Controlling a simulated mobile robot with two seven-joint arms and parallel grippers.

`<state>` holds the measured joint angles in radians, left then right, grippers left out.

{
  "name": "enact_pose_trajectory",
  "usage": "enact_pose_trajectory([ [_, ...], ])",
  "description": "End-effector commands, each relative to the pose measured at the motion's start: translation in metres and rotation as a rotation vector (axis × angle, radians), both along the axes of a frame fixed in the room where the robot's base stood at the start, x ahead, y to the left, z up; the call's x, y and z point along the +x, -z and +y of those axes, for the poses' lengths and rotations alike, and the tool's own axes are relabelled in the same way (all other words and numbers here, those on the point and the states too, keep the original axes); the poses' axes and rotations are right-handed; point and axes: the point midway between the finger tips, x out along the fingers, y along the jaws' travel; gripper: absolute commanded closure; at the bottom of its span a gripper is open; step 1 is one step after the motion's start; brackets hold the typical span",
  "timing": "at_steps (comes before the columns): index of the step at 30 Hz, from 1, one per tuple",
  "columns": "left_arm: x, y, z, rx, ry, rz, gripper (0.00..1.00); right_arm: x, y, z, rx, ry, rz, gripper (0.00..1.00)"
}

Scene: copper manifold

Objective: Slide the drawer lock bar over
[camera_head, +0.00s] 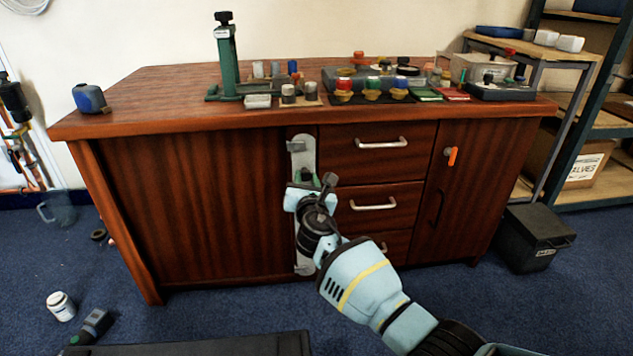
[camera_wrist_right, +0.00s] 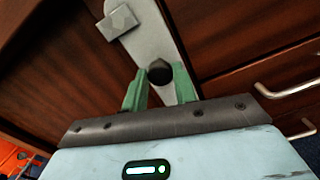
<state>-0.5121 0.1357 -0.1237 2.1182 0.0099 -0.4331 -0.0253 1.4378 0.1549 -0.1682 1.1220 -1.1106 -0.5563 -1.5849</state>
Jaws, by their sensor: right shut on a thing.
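The drawer lock bar (camera_head: 305,152) is a long pale grey metal strip standing upright on the cabinet front, just left of the drawers. It also shows in the right wrist view (camera_wrist_right: 156,35), with a block-shaped bracket (camera_wrist_right: 118,22) at its edge. A round dark knob (camera_wrist_right: 159,72) sits on the bar. My right gripper (camera_head: 306,181) is at the bar's middle; its green fingers are shut on the knob, one on each side. My gripper and wrist hide part of the bar in the head view. My left gripper is not in view.
Three drawers with silver handles (camera_head: 382,143) lie right of the bar, then a door with an orange key-like piece (camera_head: 452,155). The cabinet top (camera_head: 160,92) holds jars, trays and a green press (camera_head: 227,62). A black bin (camera_head: 532,237) stands on the floor at right.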

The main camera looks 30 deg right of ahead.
Motion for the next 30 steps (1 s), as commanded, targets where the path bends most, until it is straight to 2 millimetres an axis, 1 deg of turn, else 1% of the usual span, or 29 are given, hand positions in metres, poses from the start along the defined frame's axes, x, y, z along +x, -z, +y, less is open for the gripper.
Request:
enact_pose_trajectory([
  [1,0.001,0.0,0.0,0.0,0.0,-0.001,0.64,0.001,0.0,0.004,0.0,-0.008,-0.001,1.0],
  [6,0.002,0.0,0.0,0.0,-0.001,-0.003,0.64,0.001,-0.001,0.005,0.001,-0.011,-0.002,1.0],
  [7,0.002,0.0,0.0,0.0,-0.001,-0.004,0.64,0.001,-0.001,0.005,0.001,-0.011,-0.003,0.68],
  [11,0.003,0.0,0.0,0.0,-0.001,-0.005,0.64,0.001,-0.001,0.005,0.001,-0.011,-0.003,0.51],
  [19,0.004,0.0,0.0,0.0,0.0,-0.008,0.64,0.0,-0.001,0.003,0.001,-0.007,-0.001,0.5],
  [22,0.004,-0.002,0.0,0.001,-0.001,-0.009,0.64,-0.003,-0.001,0.005,0.0,-0.007,0.0,0.5],
  [26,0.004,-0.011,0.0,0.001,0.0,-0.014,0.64,-0.016,-0.002,0.011,0.0,-0.008,0.0,0.5],
  [30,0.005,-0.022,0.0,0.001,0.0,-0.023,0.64,-0.036,-0.004,0.021,0.0,-0.009,-0.002,0.5],
])
